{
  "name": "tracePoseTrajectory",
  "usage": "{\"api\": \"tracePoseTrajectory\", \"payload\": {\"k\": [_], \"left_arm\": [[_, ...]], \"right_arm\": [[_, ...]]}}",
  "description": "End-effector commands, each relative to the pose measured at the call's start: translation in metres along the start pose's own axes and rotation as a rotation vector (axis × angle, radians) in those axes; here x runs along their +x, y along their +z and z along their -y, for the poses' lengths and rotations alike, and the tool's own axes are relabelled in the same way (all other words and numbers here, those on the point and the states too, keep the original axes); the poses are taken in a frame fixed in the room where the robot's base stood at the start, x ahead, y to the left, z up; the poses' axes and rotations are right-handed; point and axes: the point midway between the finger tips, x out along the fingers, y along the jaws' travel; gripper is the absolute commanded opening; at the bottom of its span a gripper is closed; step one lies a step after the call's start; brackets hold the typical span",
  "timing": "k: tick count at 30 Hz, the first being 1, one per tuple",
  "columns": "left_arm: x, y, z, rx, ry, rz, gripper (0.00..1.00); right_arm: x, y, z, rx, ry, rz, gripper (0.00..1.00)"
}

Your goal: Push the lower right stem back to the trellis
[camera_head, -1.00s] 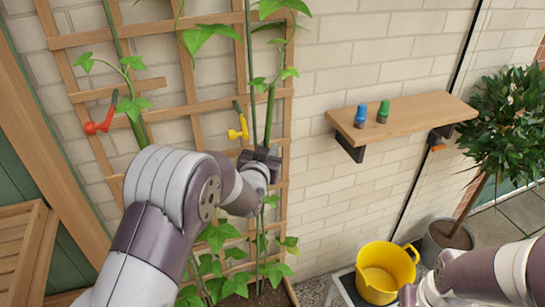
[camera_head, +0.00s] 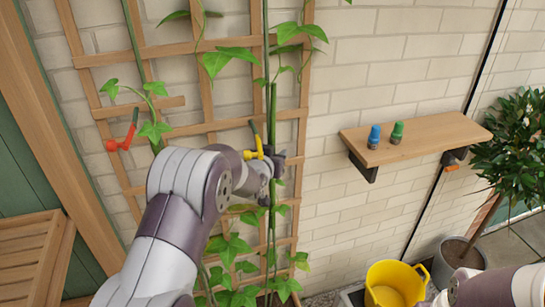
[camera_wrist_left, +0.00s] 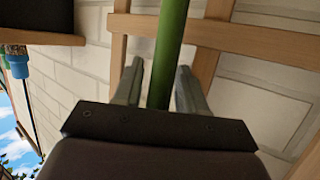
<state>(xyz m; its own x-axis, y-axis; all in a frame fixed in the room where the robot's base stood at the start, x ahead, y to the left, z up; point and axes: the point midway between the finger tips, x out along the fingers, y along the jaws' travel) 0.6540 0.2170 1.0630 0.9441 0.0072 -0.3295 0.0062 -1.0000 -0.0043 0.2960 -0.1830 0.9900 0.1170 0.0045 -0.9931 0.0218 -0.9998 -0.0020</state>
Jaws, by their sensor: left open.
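A green stem (camera_head: 273,108) runs up the right side of the wooden trellis (camera_head: 210,126). My left gripper (camera_head: 279,166) is at this stem, just right of a yellow clip (camera_head: 257,146). In the left wrist view, the stem (camera_wrist_left: 170,45) passes between the two fingers of my open left gripper (camera_wrist_left: 157,88), with gaps visible on both sides. A trellis bar (camera_wrist_left: 235,35) shows behind the stem. I cannot tell how far the stem stands from the trellis. My right gripper is out of view.
A red clip (camera_head: 122,142) is on the trellis's left part. A wooden shelf (camera_head: 440,136) with a blue (camera_head: 374,136) and a green item (camera_head: 397,132) is on the wall at right. A yellow bucket (camera_head: 397,284) stands below.

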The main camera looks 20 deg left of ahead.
Motion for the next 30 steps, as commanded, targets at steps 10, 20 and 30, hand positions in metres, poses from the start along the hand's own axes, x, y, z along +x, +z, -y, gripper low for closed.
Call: {"api": "tracePoseTrajectory", "payload": {"k": [10, 20, 30], "left_arm": [[-0.049, 0.002, 0.001, 0.000, -0.001, -0.001, 0.41], [-0.124, 0.029, 0.001, -0.001, -0.001, 0.000, 0.41], [-0.161, 0.040, 0.001, -0.002, 0.000, 0.001, 0.41]], "right_arm": [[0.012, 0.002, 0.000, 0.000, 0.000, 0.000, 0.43], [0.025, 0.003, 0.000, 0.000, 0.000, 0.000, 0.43], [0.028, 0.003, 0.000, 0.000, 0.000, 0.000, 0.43]]}}
